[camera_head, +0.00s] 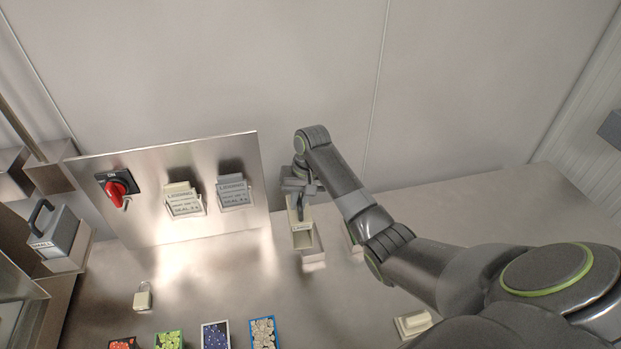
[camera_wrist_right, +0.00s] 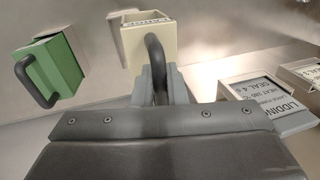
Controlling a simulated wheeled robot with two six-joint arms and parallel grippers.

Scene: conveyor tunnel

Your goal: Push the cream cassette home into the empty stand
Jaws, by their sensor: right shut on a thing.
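The cream cassette (camera_head: 303,240), a box with a dark looped handle, is in front of the wall, right of the metal panel. My right gripper (camera_head: 299,190) is shut on its handle. In the right wrist view the cassette (camera_wrist_right: 147,42) is ahead of the jaws (camera_wrist_right: 160,85), with the handle between the fingers. A pale stand (camera_head: 314,258) shows just below and beside the cassette in the head view; part of it is hidden by the cassette. I cannot tell how far the cassette sits in it. My left gripper is not in view.
A green cassette (camera_wrist_right: 55,68) stands left in the wrist view. The metal panel (camera_head: 140,215) bears a red switch (camera_head: 116,188) and two lidding placards (camera_head: 184,200). A grey cassette (camera_head: 58,236) stands far left.

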